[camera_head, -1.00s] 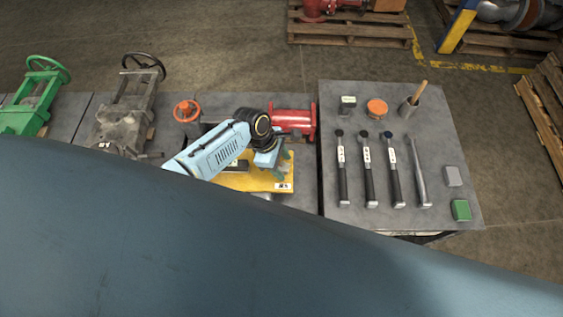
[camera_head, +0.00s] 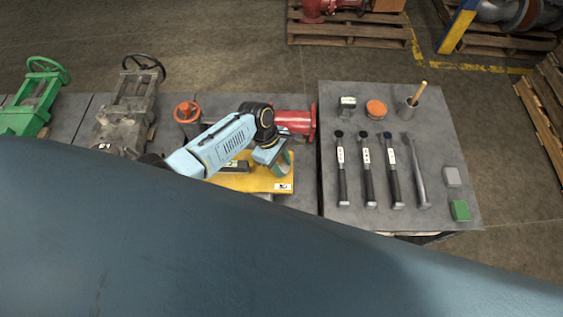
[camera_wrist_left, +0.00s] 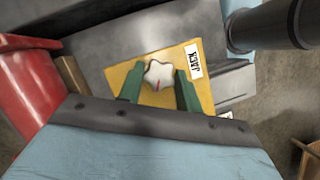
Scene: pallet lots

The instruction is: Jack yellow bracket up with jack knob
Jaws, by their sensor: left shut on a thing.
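The yellow bracket (camera_head: 262,184) lies on the grey bench in the head view, partly covered by my left arm. It also shows in the left wrist view (camera_wrist_left: 199,92), with a white label reading JACK (camera_wrist_left: 194,62). The jack knob (camera_wrist_left: 158,75) is white and star-shaped with a red mark, and sits over the yellow plate. My left gripper (camera_wrist_left: 158,88) has its green fingers on both sides of the knob, shut on it. In the head view the left gripper (camera_head: 283,164) hangs over the bracket and hides the knob. My right gripper is not in view.
A red flanged pipe piece (camera_head: 294,122) stands just behind the gripper.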

